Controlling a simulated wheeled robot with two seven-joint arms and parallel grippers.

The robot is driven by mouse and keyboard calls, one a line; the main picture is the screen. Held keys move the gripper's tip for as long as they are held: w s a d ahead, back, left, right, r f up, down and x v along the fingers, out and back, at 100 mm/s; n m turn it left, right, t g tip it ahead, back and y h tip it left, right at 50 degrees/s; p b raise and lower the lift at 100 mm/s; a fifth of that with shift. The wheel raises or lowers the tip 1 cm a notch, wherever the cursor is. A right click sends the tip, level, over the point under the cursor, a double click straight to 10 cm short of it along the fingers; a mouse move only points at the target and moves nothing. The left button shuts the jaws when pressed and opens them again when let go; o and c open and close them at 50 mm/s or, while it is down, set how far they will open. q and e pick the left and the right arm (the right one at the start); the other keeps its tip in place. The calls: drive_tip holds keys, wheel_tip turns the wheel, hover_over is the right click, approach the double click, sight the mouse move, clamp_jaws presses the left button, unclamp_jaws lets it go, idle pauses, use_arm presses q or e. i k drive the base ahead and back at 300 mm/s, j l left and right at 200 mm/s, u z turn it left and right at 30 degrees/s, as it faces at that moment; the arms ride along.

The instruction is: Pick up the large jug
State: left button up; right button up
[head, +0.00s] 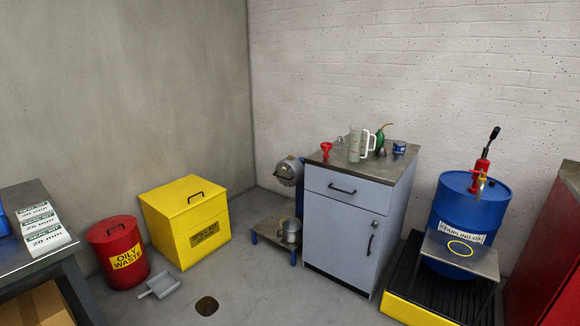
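A tall translucent jug with a white handle (356,145) stands upright on top of a grey cabinet (398,158). It looks like the largest vessel there. A second handled vessel (368,144) seems to stand close by or overlap it; I cannot tell them apart clearly. A metal jug or can (291,231) stands on a low stand beside the cabinet. Neither of my grippers shows in the head view.
A blue drum (462,212) stands right. A yellow spill bin (185,220) and red waste can (119,249) stand left. Open floor lies in front.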

sight(356, 133)
drive_tip(key=i+j+z, duration=0.1)
drive_tip(key=i+z, duration=0.15)
drive_tip(key=i, duration=0.3)
drive_tip(key=i+j+z, duration=0.3)
drive_tip(key=i, duration=0.25)
drive_tip(key=i+j+z, duration=0.25)
drive_tip(key=i, duration=0.25)
